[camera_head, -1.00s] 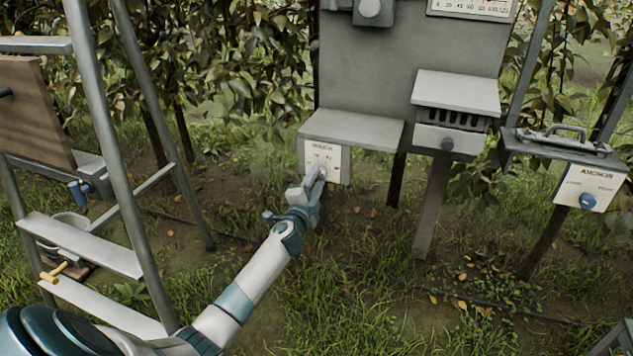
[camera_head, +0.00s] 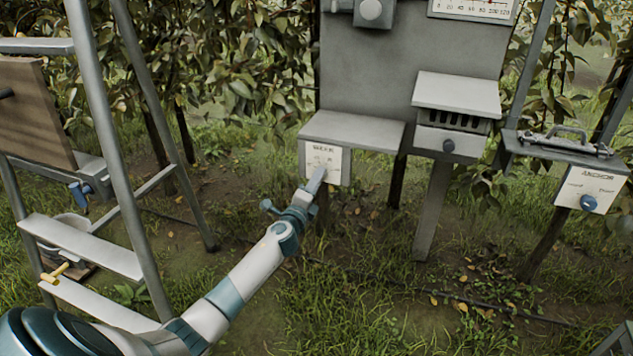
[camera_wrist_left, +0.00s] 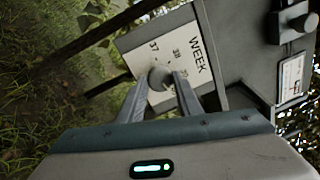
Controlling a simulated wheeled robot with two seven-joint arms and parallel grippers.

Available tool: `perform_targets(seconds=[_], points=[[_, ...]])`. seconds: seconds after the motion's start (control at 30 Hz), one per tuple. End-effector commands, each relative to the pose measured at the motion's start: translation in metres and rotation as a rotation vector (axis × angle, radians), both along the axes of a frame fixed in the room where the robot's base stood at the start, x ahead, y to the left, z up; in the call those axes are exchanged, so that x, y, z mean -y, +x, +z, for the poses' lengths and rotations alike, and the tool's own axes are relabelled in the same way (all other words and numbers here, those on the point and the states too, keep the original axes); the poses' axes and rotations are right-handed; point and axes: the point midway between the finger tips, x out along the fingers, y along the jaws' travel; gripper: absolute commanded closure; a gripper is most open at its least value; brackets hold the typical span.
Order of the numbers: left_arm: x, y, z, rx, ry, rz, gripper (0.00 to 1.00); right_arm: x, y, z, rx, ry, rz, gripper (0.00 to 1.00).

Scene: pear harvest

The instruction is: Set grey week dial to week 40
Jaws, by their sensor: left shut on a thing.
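The white WEEK plate (camera_head: 323,157) is on the front of a grey box, left of centre in the head view. In the left wrist view the WEEK plate (camera_wrist_left: 196,50) appears turned, with the numbers 37 and 38 readable. The grey week dial (camera_wrist_left: 158,77) is a round knob on that plate, between my left fingertips. My left gripper (camera_wrist_left: 160,84) is shut on the dial. In the head view my left gripper (camera_head: 316,184) covers the dial and the plate's lower part. The dial's pointer and the other numbers are hidden or too small to read. My right gripper is not in view.
A ladder (camera_head: 110,130) stands at the left. A slotted grey box with a dark knob (camera_head: 448,145) stands right of the WEEK box. An ANCHOR box with a blue knob (camera_head: 588,203) stands farther right. Grass and bare soil lie below.

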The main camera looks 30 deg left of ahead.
Motion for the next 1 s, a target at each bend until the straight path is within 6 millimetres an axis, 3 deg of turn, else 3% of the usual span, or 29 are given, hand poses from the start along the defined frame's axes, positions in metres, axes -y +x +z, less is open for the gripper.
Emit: perform_targets(seconds=[0.27, 0.3, 0.37, 0.77, 1.0], points=[[0.001, 0.000, -0.001, -0.001, 0.002, -0.003, 0.91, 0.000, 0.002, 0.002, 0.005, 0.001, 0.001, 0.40], [0.001, 0.000, -0.001, -0.001, 0.002, -0.002, 0.59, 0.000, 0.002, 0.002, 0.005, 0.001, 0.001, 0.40], [0.001, 0.000, -0.001, -0.001, 0.001, -0.002, 0.49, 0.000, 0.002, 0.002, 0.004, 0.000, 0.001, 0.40], [0.001, -0.002, -0.001, 0.000, 0.000, -0.001, 0.49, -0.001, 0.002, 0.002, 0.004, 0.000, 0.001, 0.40], [0.005, -0.021, -0.003, -0.001, 0.000, -0.001, 0.49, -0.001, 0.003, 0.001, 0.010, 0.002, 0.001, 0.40]])
